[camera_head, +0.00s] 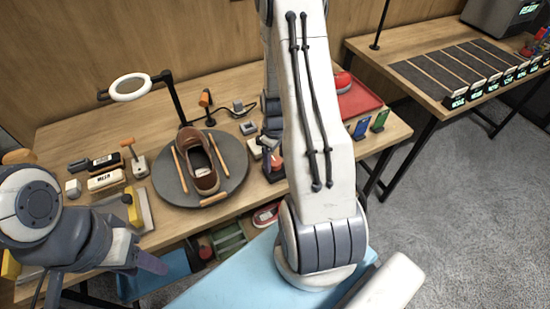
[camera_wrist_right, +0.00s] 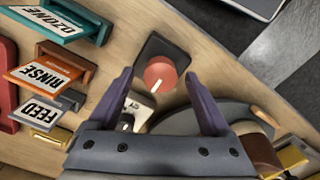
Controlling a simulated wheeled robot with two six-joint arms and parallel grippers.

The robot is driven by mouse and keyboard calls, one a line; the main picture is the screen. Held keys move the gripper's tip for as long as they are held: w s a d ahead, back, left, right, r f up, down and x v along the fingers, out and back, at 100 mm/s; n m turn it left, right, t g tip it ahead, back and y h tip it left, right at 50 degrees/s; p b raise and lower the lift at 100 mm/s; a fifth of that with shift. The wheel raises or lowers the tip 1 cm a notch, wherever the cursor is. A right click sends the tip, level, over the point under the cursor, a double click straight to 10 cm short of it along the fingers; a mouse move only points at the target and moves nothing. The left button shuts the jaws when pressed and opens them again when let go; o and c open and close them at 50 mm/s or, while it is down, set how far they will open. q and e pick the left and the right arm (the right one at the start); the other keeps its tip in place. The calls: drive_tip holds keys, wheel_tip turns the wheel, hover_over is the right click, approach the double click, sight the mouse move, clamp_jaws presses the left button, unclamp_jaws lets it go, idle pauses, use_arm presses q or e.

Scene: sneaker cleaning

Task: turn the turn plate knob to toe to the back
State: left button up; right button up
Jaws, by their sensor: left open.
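A round red knob (camera_wrist_right: 160,73) on a black base sits between my right gripper's spread fingertips (camera_wrist_right: 160,80). The fingers are open, one on each side; I cannot tell whether they touch it. In the head view the knob (camera_head: 276,163) shows beside the grey turn plate (camera_head: 232,152), partly behind my right arm. A brown shoe (camera_head: 205,181) lies on the plate, its length running mostly from back to front; I cannot tell surely which end is the toe. My left gripper (camera_head: 143,235) is open and empty in front of the table's left side.
Orange-handled sticks (camera_head: 180,170) lie on the plate around the shoe. Brushes and boxes (camera_head: 107,180) stand left of it, near a ring lamp (camera_head: 130,87). A red tray (camera_head: 357,101) and coloured card holders (camera_head: 380,120) are on the right. Labelled cards (camera_wrist_right: 45,75) line the wrist view's left.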

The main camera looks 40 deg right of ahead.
sight(275, 161)
wheel_tip(275, 161, up, 10)
drive_tip(key=b, duration=0.1)
drive_tip(key=shift+r, duration=0.2)
idle(0.4)
idle(0.4)
drive_tip(key=s+a+r+n, duration=0.1)
drive_tip(key=a+r, duration=0.3)
drive_tip(key=a, duration=0.7)
drive_tip(key=s+a+r+n, duration=0.2)
drive_tip(key=a+r, duration=0.1)
drive_tip(key=a, duration=0.7)
drive_tip(key=s+a+r+n+y, duration=0.1)
drive_tip(key=s+a+r, duration=0.2)
drive_tip(key=s+a, duration=0.7)
drive_tip(key=s, duration=0.3)
drive_tip(key=shift+r+n, duration=0.3)
drive_tip(key=shift+r, duration=0.05)
